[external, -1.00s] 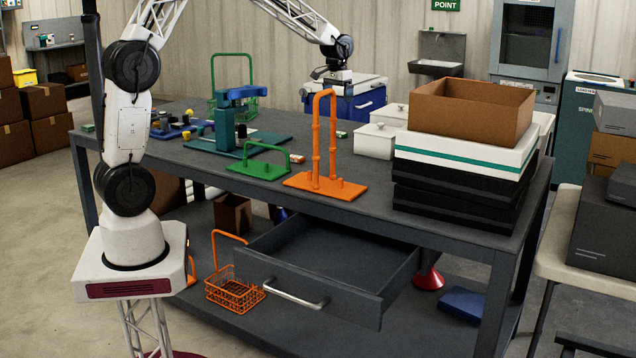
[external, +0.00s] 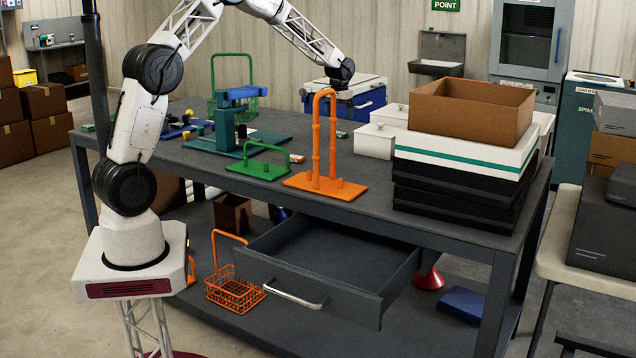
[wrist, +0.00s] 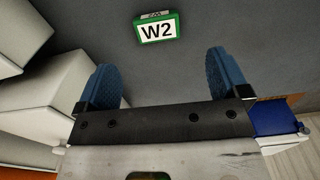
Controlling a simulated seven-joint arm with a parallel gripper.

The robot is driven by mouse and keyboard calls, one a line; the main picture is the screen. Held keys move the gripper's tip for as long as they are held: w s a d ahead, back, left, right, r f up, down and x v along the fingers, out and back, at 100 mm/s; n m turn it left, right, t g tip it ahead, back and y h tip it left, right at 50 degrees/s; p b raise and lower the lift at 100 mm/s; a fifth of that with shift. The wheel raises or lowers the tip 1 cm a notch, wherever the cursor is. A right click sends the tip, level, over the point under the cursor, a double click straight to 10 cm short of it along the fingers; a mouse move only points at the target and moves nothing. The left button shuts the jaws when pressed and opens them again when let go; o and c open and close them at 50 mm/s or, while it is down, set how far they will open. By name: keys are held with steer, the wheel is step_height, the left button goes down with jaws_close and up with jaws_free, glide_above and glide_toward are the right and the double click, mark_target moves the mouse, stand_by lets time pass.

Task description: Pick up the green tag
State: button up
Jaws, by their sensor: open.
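The green tag (wrist: 157,28) lies on the dark grey table top in the wrist view, a small green block with a white face marked "W2". It is at the top of that picture, beyond my fingertips. In the external view a small green-and-white piece just right of the orange stand (external: 341,134) looks like it. My gripper (wrist: 160,62) is open and empty, its two blue fingers apart, with the tag apart from them and roughly between their lines. In the external view the fingers are hard to make out near the orange stand's top.
An orange stand (external: 326,187) and a green stand (external: 258,168) are near the table's front. White lidded boxes (external: 375,141) stand right of the tag, with a cardboard box (external: 470,115) on stacked trays beyond. A blue chest (external: 352,104) is behind. An open drawer (external: 300,275) juts out below.

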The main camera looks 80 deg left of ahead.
mark_target(340, 133)
steer(key=shift+f, duration=1.3)
steer(key=shift+f, duration=0.15)
steer(key=shift+w+d+f, duration=0.1)
steer(key=shift+w+f, duration=0.05)
steer(key=shift+f, duration=2.3)
steer(key=c, duration=1)
steer(key=shift+r, duration=0.15)
